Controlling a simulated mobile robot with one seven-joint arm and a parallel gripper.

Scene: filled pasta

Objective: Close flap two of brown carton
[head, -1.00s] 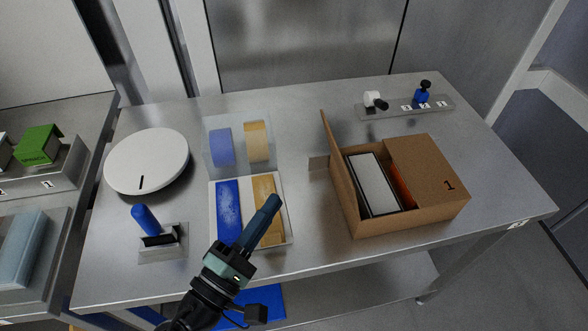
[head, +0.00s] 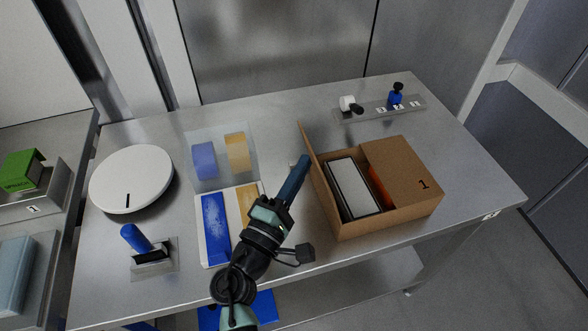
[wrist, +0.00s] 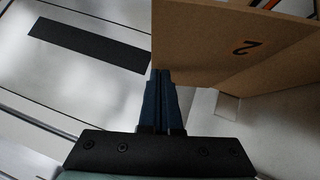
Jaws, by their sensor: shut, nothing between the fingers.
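The brown carton (head: 388,218) stands on the steel table, right of centre. Its flap marked 1 (head: 408,165) lies flat over the right part of the top. Flap two (head: 318,165) stands up, leaning outward at the left side; its "2" shows in the wrist view (wrist: 270,58). Inside, a white box with a dark edge (head: 352,186) and something orange (head: 379,187) show. My gripper (head: 305,158) is shut and empty, just left of flap two. In the wrist view the closed fingertips (wrist: 163,72) appear at the flap's lower left corner; contact cannot be told.
A clear lidded box (head: 222,155) with blue and yellow contents stands left of my gripper. A white round disc (head: 131,178) and a blue-handled stamp (head: 140,240) are further left. A rail with small fittings (head: 380,108) lies behind the carton.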

